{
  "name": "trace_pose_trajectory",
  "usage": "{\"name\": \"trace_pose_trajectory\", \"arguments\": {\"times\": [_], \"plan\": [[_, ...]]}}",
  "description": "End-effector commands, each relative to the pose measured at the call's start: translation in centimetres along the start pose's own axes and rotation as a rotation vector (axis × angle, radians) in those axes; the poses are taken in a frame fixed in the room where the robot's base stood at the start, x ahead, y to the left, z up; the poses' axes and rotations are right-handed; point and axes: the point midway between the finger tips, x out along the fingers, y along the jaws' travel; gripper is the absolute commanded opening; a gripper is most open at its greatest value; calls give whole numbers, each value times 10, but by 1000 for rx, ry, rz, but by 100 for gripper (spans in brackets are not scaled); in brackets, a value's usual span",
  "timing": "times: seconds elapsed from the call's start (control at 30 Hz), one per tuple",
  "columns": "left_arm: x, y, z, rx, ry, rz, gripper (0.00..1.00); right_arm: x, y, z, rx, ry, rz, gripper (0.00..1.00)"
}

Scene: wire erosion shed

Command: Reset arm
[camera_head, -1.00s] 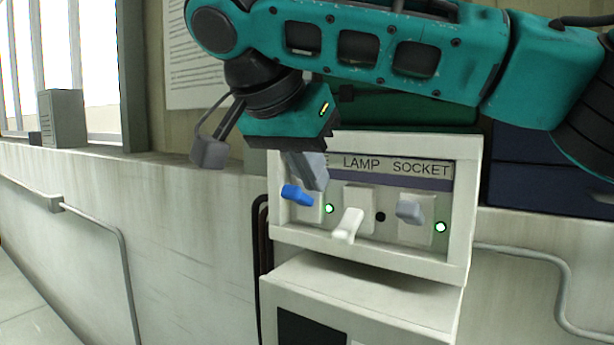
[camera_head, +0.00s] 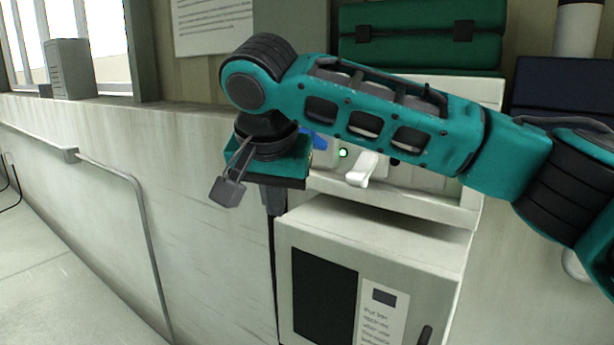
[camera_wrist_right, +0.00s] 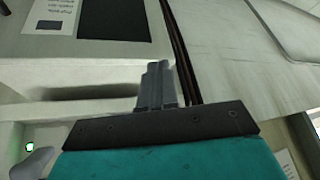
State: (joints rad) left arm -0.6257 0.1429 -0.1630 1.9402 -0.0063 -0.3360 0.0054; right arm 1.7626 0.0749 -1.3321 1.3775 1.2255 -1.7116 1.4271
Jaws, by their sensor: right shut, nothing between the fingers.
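My right gripper (camera_head: 274,203) hangs from the teal arm and points down, left of the white cabinet's upper corner in the head view. Its fingers are together and empty; they also show in the right wrist view (camera_wrist_right: 160,88). The switch panel (camera_head: 440,205) is partly behind my arm. Its blue lever (camera_head: 319,141) and white lever (camera_head: 361,169) show below the arm, with a lit green light (camera_head: 343,153). The grey socket lever is hidden in the head view; a grey lever (camera_wrist_right: 32,163) shows in the wrist view. My left gripper is not in view.
A white cabinet (camera_head: 375,245) with a dark window stands below the panel, close to the fingers. A green case (camera_head: 420,35) sits above the panel. A pipe (camera_head: 143,220) runs along the wall at left. The wall between pipe and cabinet is clear.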

Motion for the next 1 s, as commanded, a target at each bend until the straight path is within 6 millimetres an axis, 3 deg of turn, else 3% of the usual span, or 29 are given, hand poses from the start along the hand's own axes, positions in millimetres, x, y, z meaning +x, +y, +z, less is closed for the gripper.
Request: {"name": "trace_pose_trajectory", "arguments": {"times": [0.03,0.2,0.4,0.53,0.77,1.0], "plan": [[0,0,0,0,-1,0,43,22,-8,14,-38,-42,-64,0],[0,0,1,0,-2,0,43,71,-33,48,-130,-106,-281,0],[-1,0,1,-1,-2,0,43,117,-48,82,-164,-116,-516,0],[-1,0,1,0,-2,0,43,144,-47,100,-153,-85,-637,0],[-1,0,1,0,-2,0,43,194,-21,130,-94,30,-757,0],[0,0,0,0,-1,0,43,246,41,169,-42,195,-726,0]]}}
